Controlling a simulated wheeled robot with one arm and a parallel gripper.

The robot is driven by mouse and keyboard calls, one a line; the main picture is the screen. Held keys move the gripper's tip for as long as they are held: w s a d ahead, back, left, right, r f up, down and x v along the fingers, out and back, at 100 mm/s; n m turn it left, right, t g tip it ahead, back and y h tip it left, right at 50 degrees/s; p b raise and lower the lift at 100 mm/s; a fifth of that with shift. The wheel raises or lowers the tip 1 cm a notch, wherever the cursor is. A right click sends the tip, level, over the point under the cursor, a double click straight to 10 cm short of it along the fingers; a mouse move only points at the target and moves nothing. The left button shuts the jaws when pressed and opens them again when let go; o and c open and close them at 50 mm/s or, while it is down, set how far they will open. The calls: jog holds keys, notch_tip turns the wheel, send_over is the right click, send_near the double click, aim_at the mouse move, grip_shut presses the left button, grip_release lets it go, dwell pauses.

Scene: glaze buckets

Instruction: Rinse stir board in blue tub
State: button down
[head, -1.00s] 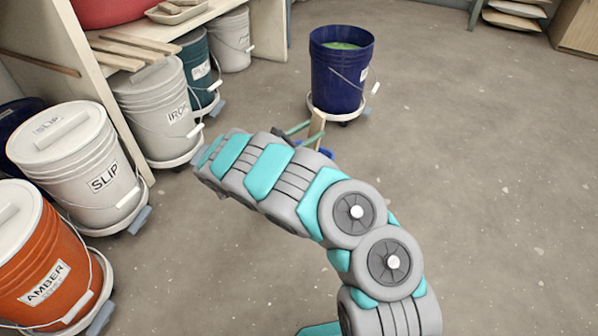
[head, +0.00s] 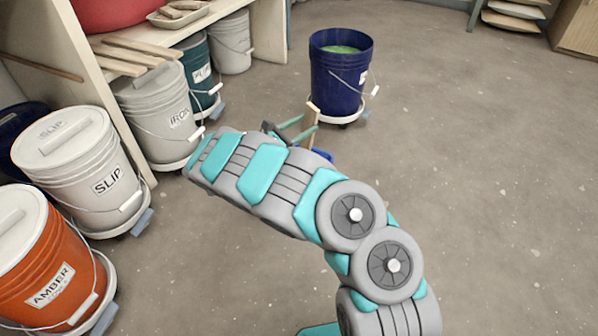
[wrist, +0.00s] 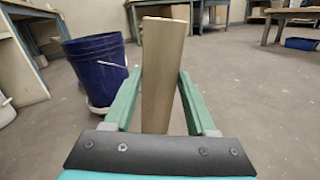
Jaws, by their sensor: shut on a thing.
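My gripper (head: 297,130) is shut on the stir board (head: 313,116), a flat pale wooden stick. In the wrist view the board (wrist: 164,70) stands roughly upright between the two green fingers (wrist: 160,100). Its lower end is hidden behind the gripper. In the head view my arm hides most of the board. A bit of something blue (head: 322,155), perhaps the blue tub, shows just behind my arm; the rest is hidden. A dark blue bucket (head: 341,85) with green liquid stands on a wheeled base beyond my gripper, and left of the board in the wrist view (wrist: 97,70).
A shelf (head: 215,15) with wooden boards (head: 130,55) stands above. The floor at right (head: 480,190) is clear.

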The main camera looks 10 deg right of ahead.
aim_at(311, 110)
jog(key=shift+s+d+r+p, duration=0.15)
jog(key=shift+r+p, duration=0.15)
jog(key=shift+r, duration=0.55)
jog(key=shift+s+r+p, duration=0.15)
jog(key=shift+r+p, duration=0.2)
jog(key=shift+r, duration=0.5)
jog(key=shift+s+d+r+p, duration=0.15)
jog(key=shift+r+p, duration=0.15)
jog(key=shift+r, duration=0.55)
jog(key=shift+a, duration=0.1)
notch_tip(311, 110, up, 5)
jog(key=shift+p, duration=1.25)
